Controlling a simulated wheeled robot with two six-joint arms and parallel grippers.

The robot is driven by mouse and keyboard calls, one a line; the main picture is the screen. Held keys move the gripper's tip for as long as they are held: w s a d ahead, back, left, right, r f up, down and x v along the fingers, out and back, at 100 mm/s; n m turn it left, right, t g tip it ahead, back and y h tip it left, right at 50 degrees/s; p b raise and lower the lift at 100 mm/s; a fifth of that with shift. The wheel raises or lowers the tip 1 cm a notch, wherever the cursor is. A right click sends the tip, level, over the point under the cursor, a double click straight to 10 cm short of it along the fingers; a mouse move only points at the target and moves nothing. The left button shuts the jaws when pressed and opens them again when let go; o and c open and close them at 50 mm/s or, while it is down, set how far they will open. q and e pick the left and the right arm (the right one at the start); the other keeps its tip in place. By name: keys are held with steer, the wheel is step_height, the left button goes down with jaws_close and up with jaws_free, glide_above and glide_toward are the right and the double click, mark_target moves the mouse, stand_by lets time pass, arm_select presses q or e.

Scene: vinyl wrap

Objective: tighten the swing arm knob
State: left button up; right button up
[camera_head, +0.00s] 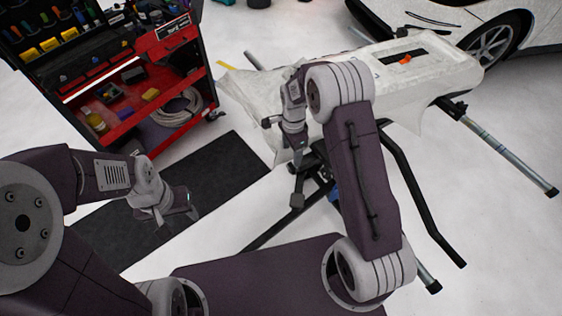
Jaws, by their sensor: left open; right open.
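A work stand holds a white-wrapped panel (425,68); its dark tubular legs (408,185) spread below. My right gripper (298,160) points down at the near left end of the panel, close to the stand's dark frame, and is open. The swing arm knob cannot be made out for certain; a small dark end piece (297,201) sits just below the gripper. Whether the gripper touches any part of the stand cannot be told. My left gripper (190,208) is open and empty over the dark floor mat, well left of the stand.
A red and black tool cart (192,55) with bottles and a coiled hose (178,108) stands at the upper left. A dark mat (215,170) lies on the pale floor. A white car (470,25) is at the upper right. An orange object (405,59) lies on the panel.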

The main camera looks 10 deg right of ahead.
mark_target(291, 165)
steer(key=shift+s, duration=0.15)
steer(key=shift+s+f+b, duration=0.15)
steer(key=shift+s+f, duration=0.05)
steer(key=shift+f, duration=0.4)
steer(key=shift+s+f+b, duration=0.15)
steer(key=shift+s+f, duration=0.05)
steer(key=shift+f, duration=0.35)
steer(key=f, duration=0.5)
steer(key=shift+w+b, duration=0.25)
steer(key=shift+b, duration=0.1)
arm_select(q)
steer(key=shift+s+f, duration=0.35)
steer(key=shift+f, duration=0.25)
arm_select(e)
steer(key=shift+f, duration=0.6)
steer(key=shift+c, duration=0.2)
